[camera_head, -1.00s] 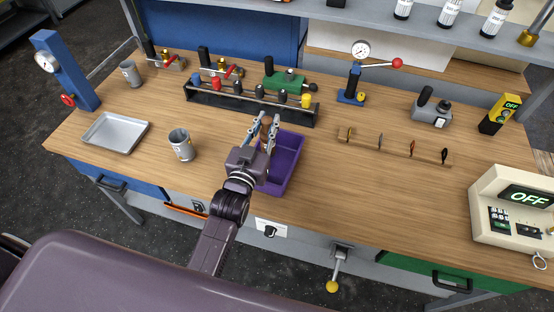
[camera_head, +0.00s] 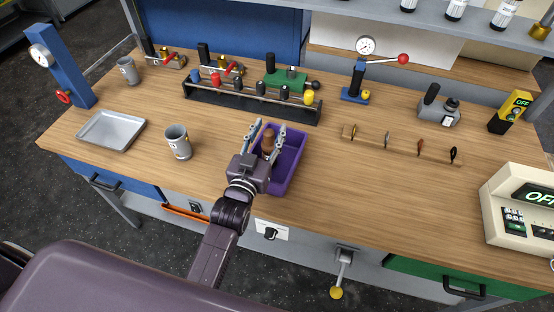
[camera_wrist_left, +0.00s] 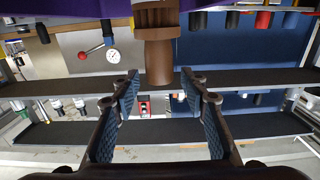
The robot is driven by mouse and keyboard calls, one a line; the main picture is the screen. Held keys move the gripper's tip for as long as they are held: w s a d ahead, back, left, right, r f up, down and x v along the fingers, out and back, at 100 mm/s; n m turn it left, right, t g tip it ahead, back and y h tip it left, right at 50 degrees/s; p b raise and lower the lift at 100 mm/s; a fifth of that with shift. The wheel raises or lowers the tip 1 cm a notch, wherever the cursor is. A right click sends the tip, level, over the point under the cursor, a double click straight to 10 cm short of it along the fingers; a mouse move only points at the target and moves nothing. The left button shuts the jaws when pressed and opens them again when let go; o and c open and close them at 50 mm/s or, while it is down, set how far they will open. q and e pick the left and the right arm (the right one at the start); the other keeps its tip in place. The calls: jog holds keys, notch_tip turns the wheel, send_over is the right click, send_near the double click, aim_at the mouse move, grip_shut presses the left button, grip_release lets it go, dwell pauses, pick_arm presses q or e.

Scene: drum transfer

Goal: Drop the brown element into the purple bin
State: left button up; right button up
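The brown element (camera_head: 268,142) is a short stepped cylinder. In the head view it shows between my left gripper's fingers, over the purple bin (camera_head: 297,160). In the left wrist view the brown element (camera_wrist_left: 159,58) lies at and past the fingertips, with a gap to each finger. A purple strip of the bin (camera_wrist_left: 60,10) shows at the top there. My left gripper (camera_head: 270,128) is open, its fingers spread around the element without visible contact. Whether the element touches the bin's floor cannot be told. My right gripper is not in view.
A rack with several coloured knobs (camera_head: 222,100) stands behind the bin. A grey mug (camera_head: 177,142) and a metal tray (camera_head: 111,130) are to the left. A wooden strip with small tools (camera_head: 402,147) is to the right.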

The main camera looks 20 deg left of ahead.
pick_arm(q)
jog(key=shift+s, duration=0.1)
jog(key=s, duration=1.2)
jog(key=shift+a, duration=0.2)
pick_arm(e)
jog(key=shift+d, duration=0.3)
pick_arm(q)
jog(key=shift+w, duration=0.1)
